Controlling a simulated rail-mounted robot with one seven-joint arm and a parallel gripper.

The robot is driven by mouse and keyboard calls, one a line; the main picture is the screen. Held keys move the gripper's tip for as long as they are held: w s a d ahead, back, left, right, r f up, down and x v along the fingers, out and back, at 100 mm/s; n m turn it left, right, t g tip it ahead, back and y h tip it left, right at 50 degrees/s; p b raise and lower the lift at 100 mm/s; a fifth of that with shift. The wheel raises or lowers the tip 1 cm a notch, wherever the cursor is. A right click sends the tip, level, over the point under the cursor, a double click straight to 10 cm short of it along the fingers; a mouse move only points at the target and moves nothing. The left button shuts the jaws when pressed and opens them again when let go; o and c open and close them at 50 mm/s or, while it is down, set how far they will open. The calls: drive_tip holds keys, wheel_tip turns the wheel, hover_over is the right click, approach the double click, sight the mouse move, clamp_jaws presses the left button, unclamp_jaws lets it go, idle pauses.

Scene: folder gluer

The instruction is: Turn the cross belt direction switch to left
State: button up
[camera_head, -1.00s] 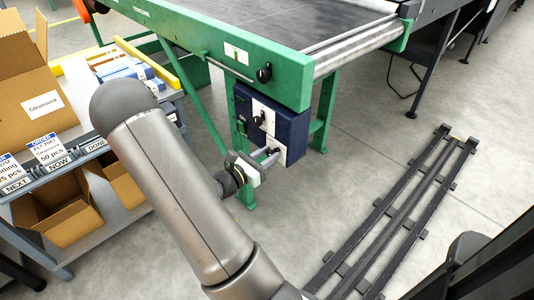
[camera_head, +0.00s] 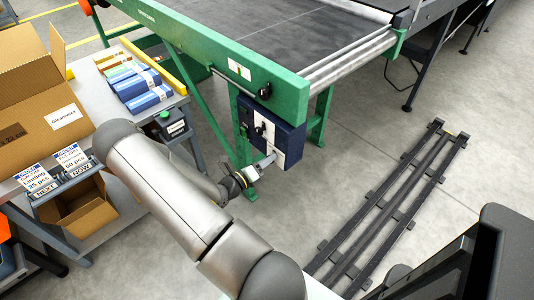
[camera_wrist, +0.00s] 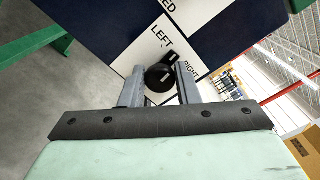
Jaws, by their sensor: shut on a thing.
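The cross belt direction switch is a black round knob (camera_wrist: 158,76) with white marks, on a white panel (camera_wrist: 135,72) lettered LEFT and RIGHT in the wrist view. Its pointer seems to lie between the two words, but I cannot tell exactly where it points. My gripper (camera_wrist: 157,68) has one finger on each side of the knob and is shut on it. In the head view my gripper (camera_head: 268,162) reaches the lower front of the dark blue control box (camera_head: 291,139), hiding the knob there.
Another black knob (camera_head: 261,130) sits higher on the box. The green conveyor frame (camera_head: 215,50) is just above, with a further black knob (camera_head: 265,90). A workbench with cartons (camera_head: 45,95) stands left. A black rack (camera_head: 395,210) lies on the floor at right.

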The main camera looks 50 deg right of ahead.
drive_tip(key=shift+f+n+p, duration=0.1)
drive_tip(key=shift+n+p, duration=2.15)
drive_tip(key=shift+n, duration=1.45)
drive_tip(key=o, duration=0.9)
drive_tip(key=shift+o, duration=0.2)
drive_tip(key=w+a, duration=0.3)
drive_tip(key=a, duration=1.4)
drive_tip(key=shift+a, duration=0.15)
